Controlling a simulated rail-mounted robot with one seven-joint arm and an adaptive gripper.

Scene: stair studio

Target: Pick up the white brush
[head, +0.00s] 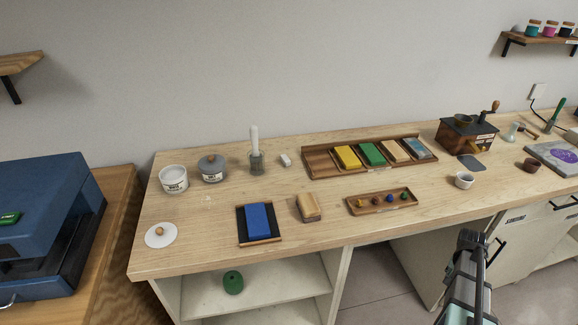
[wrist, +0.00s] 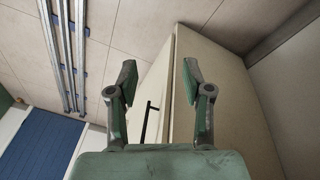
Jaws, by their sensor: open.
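A white upright stick, which looks like the white brush (head: 254,136), stands in a small grey holder (head: 256,163) at the back left of the wooden bench in the head view. Its lower end is hidden in the holder. My gripper (head: 471,238) is off the bench's front edge at the lower right, well away from the brush. In the wrist view my gripper (wrist: 158,78) is open with nothing between its fingers. That view shows cabinet fronts and floor, not the brush.
A grey lidded pot (head: 212,169) and white tub (head: 173,180) stand left of the holder, and a small white block (head: 285,160) right of it. A wooden tray (head: 320,162) of coloured blocks and a grinder (head: 466,134) stand farther right.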

